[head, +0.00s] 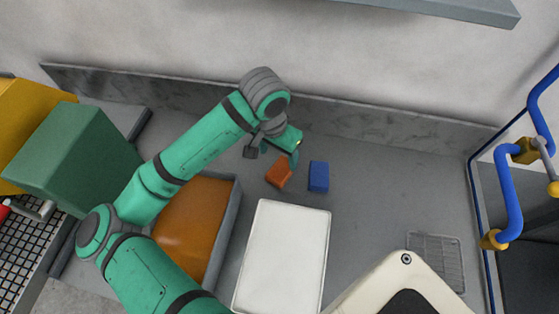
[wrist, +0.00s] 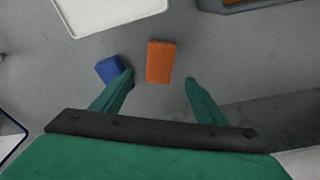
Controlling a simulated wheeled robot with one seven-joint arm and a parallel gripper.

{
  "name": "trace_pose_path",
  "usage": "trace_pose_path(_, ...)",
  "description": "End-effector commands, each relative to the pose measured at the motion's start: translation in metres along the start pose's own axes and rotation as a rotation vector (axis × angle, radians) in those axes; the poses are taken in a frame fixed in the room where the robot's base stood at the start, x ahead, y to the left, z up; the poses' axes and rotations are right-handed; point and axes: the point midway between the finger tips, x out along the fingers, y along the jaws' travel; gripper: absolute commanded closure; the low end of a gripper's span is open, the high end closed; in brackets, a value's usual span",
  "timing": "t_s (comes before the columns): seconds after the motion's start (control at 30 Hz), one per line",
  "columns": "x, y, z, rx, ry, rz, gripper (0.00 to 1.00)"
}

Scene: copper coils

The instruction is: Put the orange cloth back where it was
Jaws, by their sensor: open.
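The orange cloth (head: 279,172) is a small folded block lying on the grey counter, just left of a similar blue cloth (head: 318,176). My gripper (head: 280,152) is open and empty just behind the orange cloth in the head view, partly hidden by my wrist. In the wrist view the orange cloth (wrist: 160,62) lies between and slightly beyond the two fingertips (wrist: 160,78), with neither seen touching it. The blue cloth (wrist: 109,68) is beside the left fingertip there. How high the fingertips are above the counter is hard to tell.
A white tray (head: 283,255) lies in front of the cloths. A grey bin (head: 229,225) with an orange-brown content is at its left, partly behind my arm. A wire rack (head: 436,262) and blue pipes (head: 509,190) are at the right. The counter right of the blue cloth is clear.

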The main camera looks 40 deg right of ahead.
Motion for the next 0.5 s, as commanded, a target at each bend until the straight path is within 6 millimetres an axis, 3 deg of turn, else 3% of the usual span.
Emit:
trace_pose_path(0.2,-0.026,0.0,0.0,0.001,0.0,-0.001,0.34)
trace_pose_path(0.5,-0.033,0.0,0.0,0.001,-0.001,0.0,0.34)
